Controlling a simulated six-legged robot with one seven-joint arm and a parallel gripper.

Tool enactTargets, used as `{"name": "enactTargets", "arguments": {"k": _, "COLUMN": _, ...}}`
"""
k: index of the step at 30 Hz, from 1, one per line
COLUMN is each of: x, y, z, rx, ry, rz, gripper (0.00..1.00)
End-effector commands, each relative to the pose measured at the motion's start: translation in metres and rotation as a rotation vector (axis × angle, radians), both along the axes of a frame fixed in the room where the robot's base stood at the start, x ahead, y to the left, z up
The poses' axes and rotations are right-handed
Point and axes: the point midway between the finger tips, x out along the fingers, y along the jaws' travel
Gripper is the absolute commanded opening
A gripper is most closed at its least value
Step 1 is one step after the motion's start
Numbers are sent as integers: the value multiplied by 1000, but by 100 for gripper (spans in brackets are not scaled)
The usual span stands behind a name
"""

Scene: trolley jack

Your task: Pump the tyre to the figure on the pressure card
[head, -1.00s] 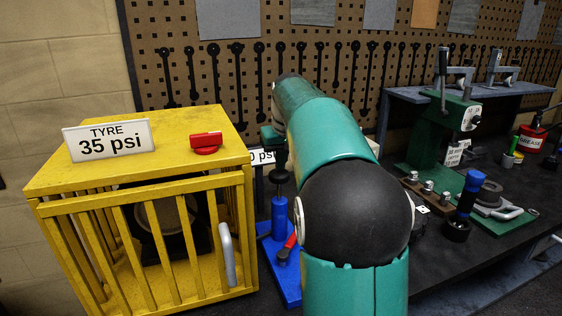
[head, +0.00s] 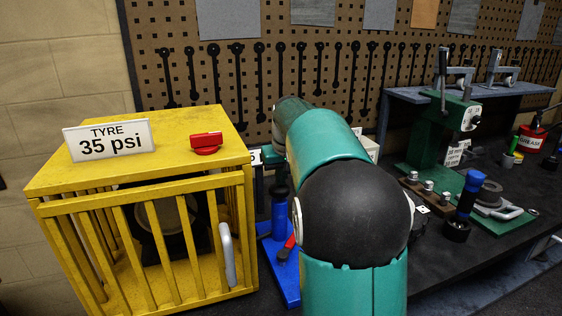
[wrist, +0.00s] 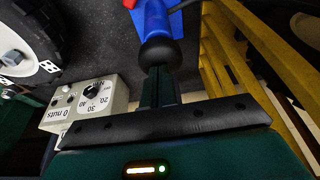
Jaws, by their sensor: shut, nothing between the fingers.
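The pressure card (head: 109,140) reads "TYRE 35 psi" and stands on the yellow cage (head: 165,152). The wheel (head: 168,217) shows partly behind the cage bars. The blue pump (head: 280,216) stands upright on a blue base right of the cage, with a black top. It also shows in the wrist view (wrist: 156,20). My gripper (wrist: 158,72) is shut and empty, with its fingertips at the black round knob (wrist: 158,51) of the pump; I cannot tell whether they touch. In the head view my arm hides most of the gripper.
A red switch (head: 206,141) sits on the cage top, and a grey handle (head: 227,254) is on its front. A box with a dial (wrist: 90,98) lies left of my gripper in the wrist view. A green press (head: 440,135) and several tools occupy the right bench.

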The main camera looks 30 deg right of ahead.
Motion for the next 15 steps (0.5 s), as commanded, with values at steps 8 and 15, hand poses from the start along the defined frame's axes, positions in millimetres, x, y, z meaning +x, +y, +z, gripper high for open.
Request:
{"name": "enactTargets", "arguments": {"k": 8, "x": -5, "y": 1, "z": 10, "rx": 5, "ry": 11, "rz": 0, "gripper": 0}}
{"name": "enactTargets", "arguments": {"k": 15, "x": -19, "y": 5, "z": 60, "rx": 1, "ry": 3, "rz": -1, "gripper": 0}}
